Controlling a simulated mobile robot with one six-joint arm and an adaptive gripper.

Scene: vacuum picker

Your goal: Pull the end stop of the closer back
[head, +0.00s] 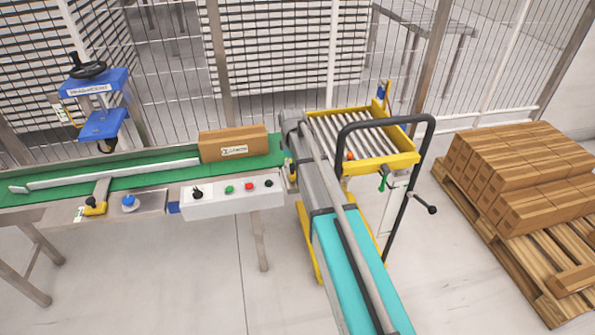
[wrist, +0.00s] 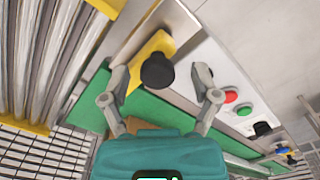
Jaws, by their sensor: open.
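The end stop is a yellow bracket (wrist: 150,48) with a round black knob (wrist: 158,71), seen in the wrist view at the right end of the closer's green conveyor bed (head: 150,184). My gripper (wrist: 161,76) is open, with one finger on each side of the knob in the picture. I cannot tell whether either finger touches it. In the head view my arm covers most of this place, and the fingers are not clear there. A brown carton (head: 234,143) lies on the green bed close to its right end.
The control panel (head: 233,197) with green and red buttons is at the bed's front edge. A yellow-framed roller cart (head: 403,160) with a black handle stands right of the bed. A pallet of cartons (head: 520,170) is far right. A blue closing head (head: 98,84) stands back left.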

